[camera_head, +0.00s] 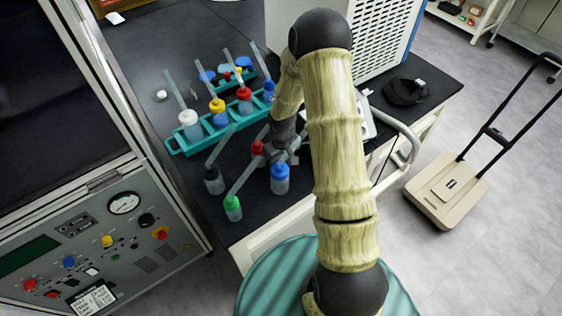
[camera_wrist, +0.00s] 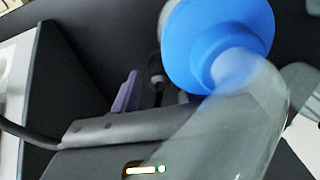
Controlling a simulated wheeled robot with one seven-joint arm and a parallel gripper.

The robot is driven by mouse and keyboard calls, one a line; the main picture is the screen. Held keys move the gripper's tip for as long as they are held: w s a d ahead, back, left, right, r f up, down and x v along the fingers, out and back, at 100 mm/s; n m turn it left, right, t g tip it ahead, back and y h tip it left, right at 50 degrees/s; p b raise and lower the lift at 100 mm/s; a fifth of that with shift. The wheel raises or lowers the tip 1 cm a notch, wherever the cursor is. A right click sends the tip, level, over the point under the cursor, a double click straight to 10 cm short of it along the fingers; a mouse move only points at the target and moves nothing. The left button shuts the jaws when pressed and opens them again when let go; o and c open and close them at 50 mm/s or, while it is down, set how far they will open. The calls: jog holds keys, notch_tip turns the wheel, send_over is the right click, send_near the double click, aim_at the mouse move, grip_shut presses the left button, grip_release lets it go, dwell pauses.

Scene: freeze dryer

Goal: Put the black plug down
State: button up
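A flask with a dark, black-looking top (camera_head: 213,178) and a slanted clear tube stands on the black bench, left of my gripper. I cannot tell whether that top is the black plug. My gripper (camera_head: 284,153) is low over the bench, between a red-capped flask (camera_head: 258,150) and a blue-capped flask (camera_head: 280,173). My arm partly hides it. In the wrist view a blue cap (camera_wrist: 215,40) with a clear bent tube (camera_wrist: 235,120) is very close to the camera and covers much of the picture. Whether the fingers hold anything is hidden.
A green-capped flask (camera_head: 233,208) stands near the bench's front edge. A teal rack (camera_head: 180,146) holds several capped flasks behind. A black coil (camera_head: 405,91) lies on the bench at right. The freeze dryer panel (camera_head: 95,240) borders the left side.

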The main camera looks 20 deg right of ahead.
jog(key=shift+r, duration=0.15)
notch_tip(320, 180, up, 12)
jog(key=b, duration=0.1)
dwell(0.6)
dwell(0.6)
notch_tip(320, 180, up, 10)
jog(key=p, duration=0.9)
jog(key=shift+p, duration=0.4)
